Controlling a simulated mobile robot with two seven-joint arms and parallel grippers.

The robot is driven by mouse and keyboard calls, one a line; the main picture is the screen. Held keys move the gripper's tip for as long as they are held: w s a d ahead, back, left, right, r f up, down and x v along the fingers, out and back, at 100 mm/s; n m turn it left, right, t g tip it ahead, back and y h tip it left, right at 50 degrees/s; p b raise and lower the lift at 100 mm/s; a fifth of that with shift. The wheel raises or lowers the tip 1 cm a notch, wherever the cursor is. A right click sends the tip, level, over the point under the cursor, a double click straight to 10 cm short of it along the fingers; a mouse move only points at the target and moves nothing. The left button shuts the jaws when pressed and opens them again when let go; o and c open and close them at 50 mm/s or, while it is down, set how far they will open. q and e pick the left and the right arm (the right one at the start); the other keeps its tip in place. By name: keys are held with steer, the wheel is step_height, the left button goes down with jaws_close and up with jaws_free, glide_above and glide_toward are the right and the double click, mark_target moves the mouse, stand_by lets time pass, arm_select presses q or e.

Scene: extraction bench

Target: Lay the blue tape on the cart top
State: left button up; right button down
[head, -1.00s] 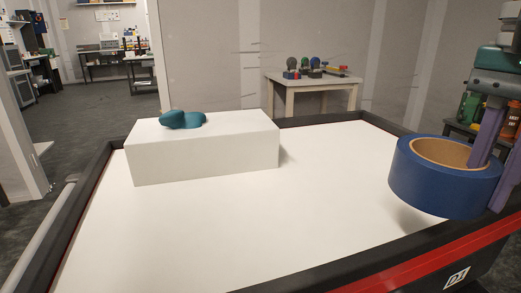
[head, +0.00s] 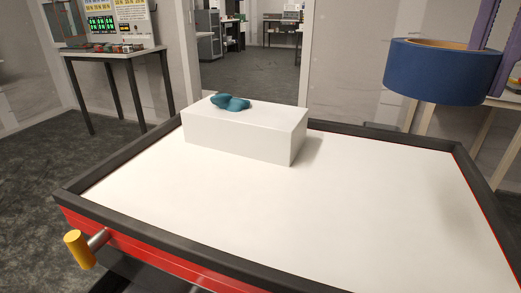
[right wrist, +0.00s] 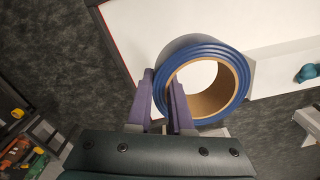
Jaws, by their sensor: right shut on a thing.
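The blue tape (head: 441,74) is a wide roll with a brown cardboard core, at the upper right of the head view. My right gripper (head: 492,45) is shut on its wall and holds it upright on its axis, above the level of the cart top. The right wrist view shows the purple fingers (right wrist: 169,100) pinching the ring of the tape (right wrist: 233,62), one inside the core. The cart top (head: 330,205) is a white surface with a raised dark rim and red sides. My left gripper is not in view.
A white box (head: 240,135) stands on the far left part of the cart top, with a teal object (head: 230,102) on it. The middle, front and right of the top are clear. A yellow-ended handle (head: 76,249) sticks out at the front left.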

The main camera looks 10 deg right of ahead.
steer(key=b, duration=0.3)
glide_toward(413, 234)
steer(key=shift+f, duration=0.65)
step_height(413, 234, down, 5)
steer(key=shift+r, duration=0.1)
steer(key=shift+w, duration=0.1)
steer(key=c, duration=0.8)
jaws_free()
